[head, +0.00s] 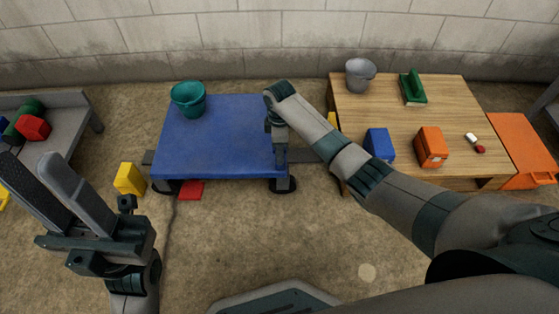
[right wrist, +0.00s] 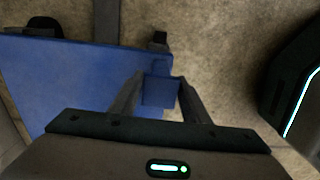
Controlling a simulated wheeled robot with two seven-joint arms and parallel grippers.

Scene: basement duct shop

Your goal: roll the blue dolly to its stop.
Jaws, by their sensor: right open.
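The blue dolly (head: 235,135) stands on the floor at the centre of the head view, with a teal bucket (head: 188,98) on its back left corner. My right gripper (head: 281,155) is low at the dolly's right front corner. In the right wrist view, the open fingers of the right gripper (right wrist: 160,88) stand either side of a blue tab (right wrist: 159,92) on the dolly (right wrist: 60,85); I cannot tell whether they touch it. My left gripper (head: 55,188) is open and empty at the lower left, away from the dolly. I cannot tell which part is the stop.
A yellow block (head: 129,179) and a red plate (head: 190,190) are on the floor by the dolly's left end. A dark rail (head: 305,156) shows beyond its right side. A wooden table (head: 385,110) with several items stands right, a grey bench (head: 72,115) left.

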